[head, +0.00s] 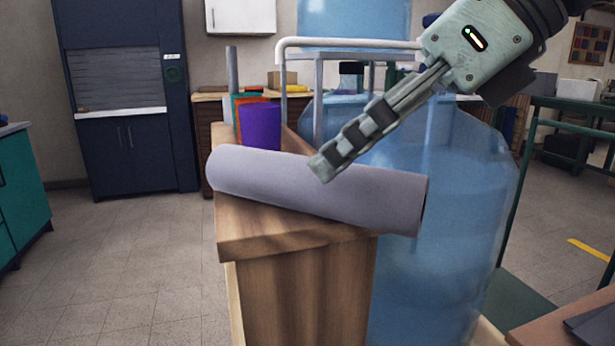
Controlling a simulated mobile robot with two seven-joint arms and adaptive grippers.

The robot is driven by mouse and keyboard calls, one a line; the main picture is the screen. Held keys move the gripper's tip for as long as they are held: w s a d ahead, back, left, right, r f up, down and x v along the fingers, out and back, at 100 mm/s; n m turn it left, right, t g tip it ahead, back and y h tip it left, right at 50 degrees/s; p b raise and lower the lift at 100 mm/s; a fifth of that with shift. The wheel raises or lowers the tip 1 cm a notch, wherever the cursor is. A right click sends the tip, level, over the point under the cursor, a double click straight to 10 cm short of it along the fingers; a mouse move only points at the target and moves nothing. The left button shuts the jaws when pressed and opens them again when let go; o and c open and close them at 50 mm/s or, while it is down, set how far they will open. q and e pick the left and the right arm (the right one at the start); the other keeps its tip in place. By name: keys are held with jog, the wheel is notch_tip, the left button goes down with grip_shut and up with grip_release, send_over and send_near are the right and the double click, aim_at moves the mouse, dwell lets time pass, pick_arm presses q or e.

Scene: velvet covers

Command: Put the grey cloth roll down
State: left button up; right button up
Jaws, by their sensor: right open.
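The grey cloth roll (270,180) lies on its side across the near end of a narrow wooden counter (250,225). Its right end sticks out past the counter's right edge, in front of a large blue water bottle. My right gripper (325,168) comes in from the upper right, and its fingertips overlap the upper side of the roll near its middle. The gripper is open; whether a finger touches the roll cannot be told from this view. My left gripper is not in view.
A purple roll (259,126) and other coloured rolls stand behind the grey roll. Large blue water bottles (440,260) and a white rail (350,44) are close on the right. A green-framed table (570,105) stands at the right. The floor at left is clear.

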aim_at(316, 180)
jog(key=x, duration=0.6)
jog(key=shift+d, duration=0.1)
jog(key=shift+w, duration=0.1)
jog(key=c, duration=1.3)
jog(key=shift+c, duration=1)
jog(key=shift+r, duration=0.15)
